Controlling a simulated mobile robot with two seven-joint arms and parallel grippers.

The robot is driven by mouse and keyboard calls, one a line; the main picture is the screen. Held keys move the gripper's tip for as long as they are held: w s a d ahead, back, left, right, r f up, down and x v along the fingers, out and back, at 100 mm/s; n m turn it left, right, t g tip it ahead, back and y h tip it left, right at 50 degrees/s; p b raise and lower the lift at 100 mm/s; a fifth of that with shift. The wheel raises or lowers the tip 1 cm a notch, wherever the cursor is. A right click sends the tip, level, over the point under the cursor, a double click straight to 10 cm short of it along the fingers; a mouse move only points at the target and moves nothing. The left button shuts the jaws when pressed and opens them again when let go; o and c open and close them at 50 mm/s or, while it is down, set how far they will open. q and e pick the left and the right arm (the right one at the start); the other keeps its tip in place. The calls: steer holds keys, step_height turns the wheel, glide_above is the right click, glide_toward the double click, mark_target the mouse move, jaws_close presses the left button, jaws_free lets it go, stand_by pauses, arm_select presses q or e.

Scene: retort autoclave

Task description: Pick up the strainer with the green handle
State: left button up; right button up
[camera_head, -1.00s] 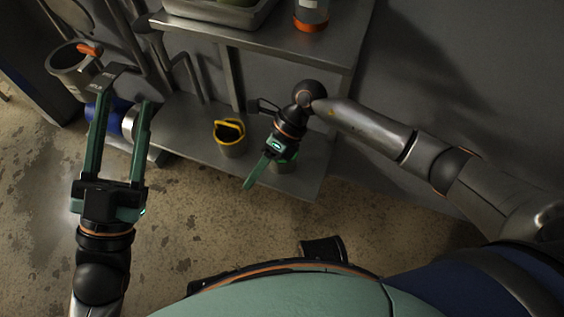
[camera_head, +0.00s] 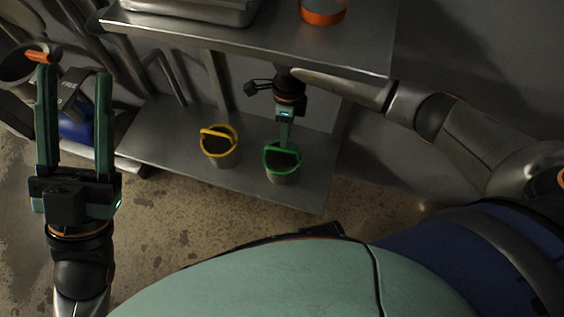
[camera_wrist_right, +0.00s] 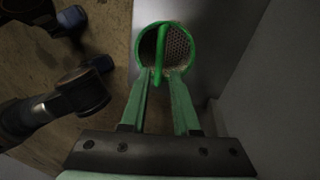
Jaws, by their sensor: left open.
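The strainer with the green handle (camera_head: 281,178) stands on the lower metal shelf, with a green rim and a green handle arching over its mesh basket. In the right wrist view the strainer (camera_wrist_right: 192,55) is just beyond my fingertips, its handle crossing the opening. My right gripper (camera_head: 285,146) reaches down from above to the strainer's far side. In the wrist view my right gripper (camera_wrist_right: 161,78) has its two fingers apart, with the handle's near end around the gap between the tips; I cannot tell if they touch it. My left gripper (camera_head: 73,73) is open and empty at the left.
A similar strainer with a yellow handle (camera_head: 219,157) stands to the left on the lower shelf (camera_head: 170,150). The upper shelf (camera_head: 290,50) overhangs, carrying a metal tray (camera_head: 200,12) and an orange-based container (camera_head: 323,12). A metal pot (camera_head: 18,68) is near my left gripper.

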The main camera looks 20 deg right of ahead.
mark_target(284, 151)
steer(key=f, duration=0.2)
steer(key=f+b, duration=0.1)
steer(key=f, duration=0.1)
steer(key=s+f+b, duration=0.1)
steer(key=f, duration=0.1)
steer(key=shift+a, duration=0.35)
steer(key=shift+c, duration=0.3)
jaws_close()
stand_by(0.8)
